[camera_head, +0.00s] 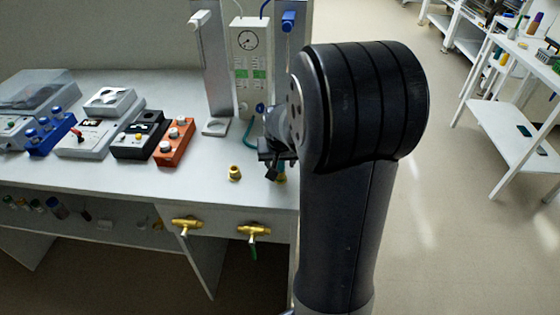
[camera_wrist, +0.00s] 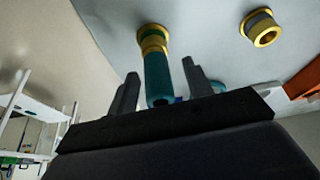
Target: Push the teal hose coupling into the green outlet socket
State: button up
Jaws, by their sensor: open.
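The teal hose coupling (camera_wrist: 158,78) stands between the two fingers of my gripper (camera_wrist: 160,68) in the wrist view. The fingers are open, with a visible gap on each side of it. Its far end meets the brass green outlet socket (camera_wrist: 151,31), which has a green band, on the bench top. They look in line and touching; I cannot tell how deep the coupling sits. In the head view my gripper (camera_head: 276,163) is at the bench's right front corner, and my arm hides most of the coupling and socket.
A second brass socket (camera_wrist: 262,28) with a grey band stands beside it, also in the head view (camera_head: 234,173). A gauge panel (camera_head: 250,60) with a teal hose (camera_head: 249,132) stands behind. Orange (camera_head: 175,142) and black boxes are left. Brass valves (camera_head: 253,232) project below the bench edge.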

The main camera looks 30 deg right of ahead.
jog(key=v, duration=1)
jog(key=shift+r, duration=0.35)
jog(key=shift+s+a, duration=0.15)
jog(key=x, duration=1)
jog(key=shift+f, duration=0.2)
jog(key=shift+w, duration=0.2)
jog(key=shift+r+p, duration=0.15)
jog(key=shift+p, duration=0.15)
